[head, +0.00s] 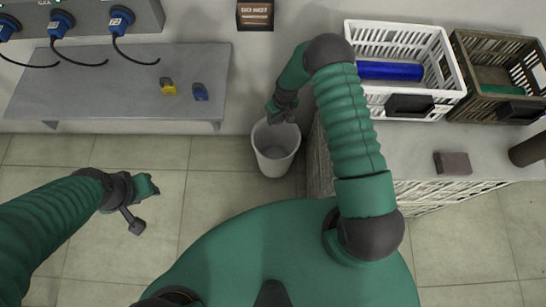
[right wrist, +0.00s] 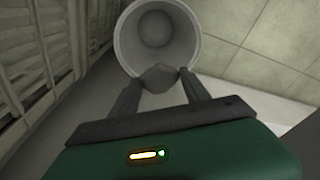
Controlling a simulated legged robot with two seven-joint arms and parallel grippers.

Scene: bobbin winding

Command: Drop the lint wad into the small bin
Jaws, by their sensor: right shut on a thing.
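The small bin (head: 275,150) is a white, round, open container on the floor between the grey bench and the crate-fronted counter. It also shows in the right wrist view (right wrist: 190,50), with its inside looking empty. My right gripper (head: 282,112) is above the bin's far rim. In the right wrist view its fingers are shut on a small grey lump, the lint wad (right wrist: 158,77), which overlaps the bin's near rim in the picture. The wad cannot be made out in the head view. My left gripper (head: 140,208) is over the floor at the left; its jaw state is unclear.
A white crate (head: 440,75) and a brown crate (head: 465,55) stand on the right counter (head: 410,150), near a dark brown block (head: 453,163).

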